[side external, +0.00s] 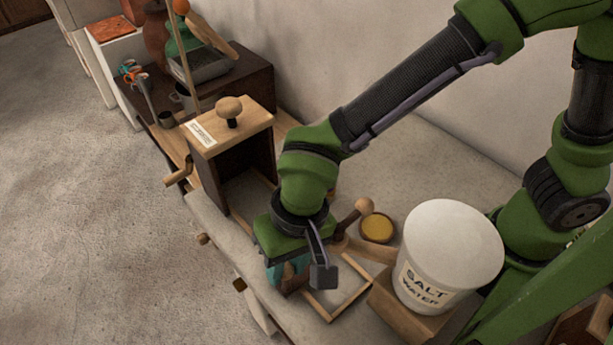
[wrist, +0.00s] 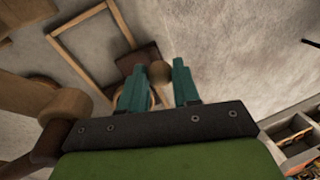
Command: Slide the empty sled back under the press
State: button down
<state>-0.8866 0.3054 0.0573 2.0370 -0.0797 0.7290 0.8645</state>
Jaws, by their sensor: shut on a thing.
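The sled appears as an open light-wood frame (side external: 353,298) on the grey bench, with bare surface inside it. In the wrist view the frame (wrist: 74,63) is at upper left, with a dark brown block by its corner. My gripper (side external: 289,275) is low at the frame's near left side. Its teal fingers (wrist: 158,85) are shut on a round wooden knob (wrist: 160,71), which seems to belong to the sled. The press (side external: 235,150) is a wooden housing with a knobbed top, behind and left of my gripper. Its front opening is partly hidden by my arm.
A white salt water bucket (side external: 450,255) stands on a wooden block right of the frame. A yellow-filled dish (side external: 377,228) and an upright wooden knob handle (side external: 361,208) are behind it. A crank handle (side external: 178,176) sticks out left of the press. The bench's front edge is close.

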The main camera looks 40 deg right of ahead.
jog(key=w, duration=1.2)
jog(key=c, duration=0.8)
grip_release()
jog(key=shift+s, duration=0.1)
jog(key=d+r, duration=0.1)
jog(key=r, duration=0.4)
jog(key=d+r, duration=0.1)
jog(key=r, duration=0.5)
jog(key=d+r, duration=0.1)
jog(key=r, duration=0.4)
jog(key=shift+s+d+r, duration=0.1)
jog(key=shift+s+r, duration=0.25)
